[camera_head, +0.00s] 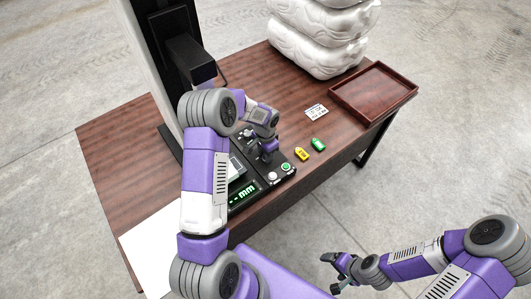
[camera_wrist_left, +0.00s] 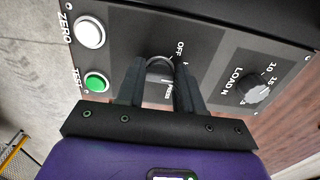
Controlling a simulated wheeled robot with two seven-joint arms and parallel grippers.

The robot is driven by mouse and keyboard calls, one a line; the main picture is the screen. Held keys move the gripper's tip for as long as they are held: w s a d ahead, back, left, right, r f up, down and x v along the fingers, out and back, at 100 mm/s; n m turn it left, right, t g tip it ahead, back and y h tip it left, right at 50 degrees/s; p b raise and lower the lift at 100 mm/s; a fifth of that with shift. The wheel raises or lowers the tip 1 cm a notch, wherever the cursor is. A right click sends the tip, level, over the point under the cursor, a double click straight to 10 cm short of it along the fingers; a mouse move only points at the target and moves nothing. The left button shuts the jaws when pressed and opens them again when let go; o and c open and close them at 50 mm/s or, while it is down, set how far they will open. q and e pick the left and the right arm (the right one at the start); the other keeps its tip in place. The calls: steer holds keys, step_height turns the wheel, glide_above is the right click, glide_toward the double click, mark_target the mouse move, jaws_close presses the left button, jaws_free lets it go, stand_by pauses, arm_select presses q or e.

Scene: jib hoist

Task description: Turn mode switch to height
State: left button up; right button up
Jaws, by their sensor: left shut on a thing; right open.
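The mode switch (camera_wrist_left: 160,66) is a dark round knob on the black control panel (camera_wrist_left: 215,45). OFF is printed beside it; its other labels are partly covered by my fingers, and I cannot tell which mark it points to. My left gripper (camera_wrist_left: 158,80) is shut on the knob, one finger on each side. In the head view my left gripper (camera_head: 265,155) is down at the panel and hides the switch. A green display reading "-- mm" (camera_head: 243,195) shows at the panel's near end. My right gripper (camera_head: 342,270) is open and empty, off the table's front edge.
A white ZERO button (camera_wrist_left: 89,32), a green TEST button (camera_wrist_left: 96,82) and a LOAD N knob (camera_wrist_left: 257,88) flank the switch. Yellow (camera_head: 302,153) and green (camera_head: 318,144) tags, a white card (camera_head: 316,111) and a wooden tray (camera_head: 345,106) lie to the right on the table.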

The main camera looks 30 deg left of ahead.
arm_select(q)
steer(key=o, duration=1)
steer(key=shift+o, duration=0.2)
steer(key=shift+r, duration=0.1)
step_height(320, 180, up, 8)
steer(key=shift+f+p, duration=0.25)
steer(key=shift+p, duration=0.25)
steer(key=shift+s+f, duration=0.1)
